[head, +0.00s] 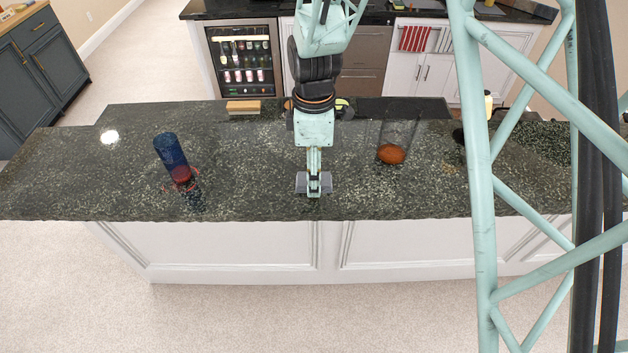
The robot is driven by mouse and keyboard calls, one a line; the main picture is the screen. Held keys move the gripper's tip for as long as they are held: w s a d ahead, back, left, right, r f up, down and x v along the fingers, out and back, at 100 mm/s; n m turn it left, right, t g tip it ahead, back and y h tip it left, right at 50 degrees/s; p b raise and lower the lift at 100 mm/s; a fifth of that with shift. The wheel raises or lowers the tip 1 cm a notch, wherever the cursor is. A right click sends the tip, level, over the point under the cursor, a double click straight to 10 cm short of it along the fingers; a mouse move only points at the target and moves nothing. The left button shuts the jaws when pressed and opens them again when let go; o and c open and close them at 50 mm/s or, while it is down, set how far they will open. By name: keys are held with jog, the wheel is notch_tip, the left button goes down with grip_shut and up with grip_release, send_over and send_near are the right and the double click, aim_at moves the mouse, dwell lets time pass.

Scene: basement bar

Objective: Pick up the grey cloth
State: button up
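My gripper (314,184) hangs over the front middle of the dark speckled stone counter (250,190). Two grey finger parts show on either side of a pale teal link. That link covers the space between them, so I cannot tell whether the gripper is open or shut, or whether anything is between the fingers. I cannot make out a grey cloth anywhere in the head view.
A blue and red cylinder (171,152) stands left of my gripper. A clear glass vessel with an orange-brown bottom (391,154) stands to the right. A wooden block (243,107) lies at the back. A red striped towel (414,38) hangs on the far cabinets.

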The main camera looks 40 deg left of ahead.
jog(key=shift+f, duration=0.45)
dwell(0.3)
jog(key=c, duration=1)
